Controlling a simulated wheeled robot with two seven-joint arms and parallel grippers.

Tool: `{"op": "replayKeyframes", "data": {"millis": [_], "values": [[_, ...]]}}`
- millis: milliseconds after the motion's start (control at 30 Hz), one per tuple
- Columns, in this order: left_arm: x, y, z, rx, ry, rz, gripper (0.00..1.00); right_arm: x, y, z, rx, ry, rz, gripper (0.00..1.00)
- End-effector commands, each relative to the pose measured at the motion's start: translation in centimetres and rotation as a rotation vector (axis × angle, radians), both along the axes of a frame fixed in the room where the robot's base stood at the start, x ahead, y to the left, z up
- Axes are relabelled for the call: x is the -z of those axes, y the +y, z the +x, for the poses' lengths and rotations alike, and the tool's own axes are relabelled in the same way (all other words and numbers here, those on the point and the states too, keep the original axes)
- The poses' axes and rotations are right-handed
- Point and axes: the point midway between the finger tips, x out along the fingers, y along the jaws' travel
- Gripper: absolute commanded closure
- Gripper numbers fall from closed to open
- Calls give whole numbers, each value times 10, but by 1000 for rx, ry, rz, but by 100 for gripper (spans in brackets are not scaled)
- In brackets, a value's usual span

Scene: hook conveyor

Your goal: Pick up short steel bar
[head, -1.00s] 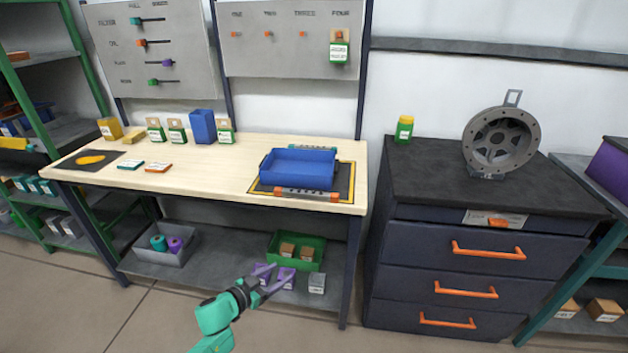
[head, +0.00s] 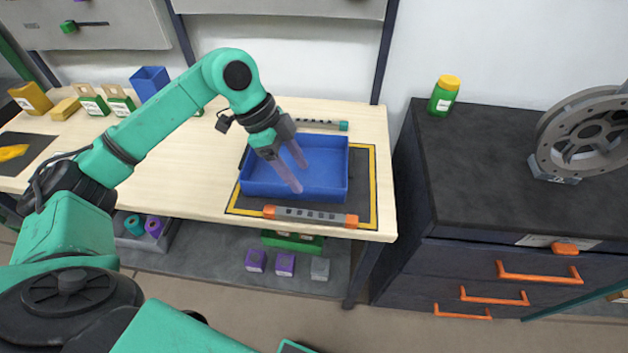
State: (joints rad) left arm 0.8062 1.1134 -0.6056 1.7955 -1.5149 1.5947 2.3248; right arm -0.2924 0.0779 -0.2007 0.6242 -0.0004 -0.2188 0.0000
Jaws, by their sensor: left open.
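A grey steel bar with orange ends (head: 310,216) lies along the front edge of the black, yellow-bordered mat (head: 366,185). A second grey bar with a teal end (head: 322,124) lies at the back, behind the blue tray (head: 334,176). My left arm hides its left part. The back bar looks the shorter, but I cannot tell for certain. My left gripper (head: 299,179) is open and empty, with its fingers pointing down over the blue tray, between the two bars. My right gripper is not in view.
A blue bin (head: 149,83) and several small boxes stand at the back left of the wooden bench (head: 190,180). A dark cabinet (head: 470,165) on the right carries a green jar (head: 444,95) and a grey wheel-like part (head: 590,130). The bench left of the mat is clear.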

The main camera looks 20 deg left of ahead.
Motion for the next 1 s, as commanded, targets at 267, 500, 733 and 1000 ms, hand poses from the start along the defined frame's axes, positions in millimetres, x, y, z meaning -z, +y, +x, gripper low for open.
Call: {"op": "replayKeyframes", "data": {"millis": [267, 500, 733, 1000], "values": [[39, -14, 0, -16, 15, 28, 35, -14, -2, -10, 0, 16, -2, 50], [83, -32, 4, -16, 10, 27, 35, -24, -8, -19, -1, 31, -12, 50], [117, -53, 4, -17, 12, 24, 35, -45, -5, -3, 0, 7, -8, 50], [133, -57, 6, -17, 7, 26, 35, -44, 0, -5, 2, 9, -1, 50]]}}
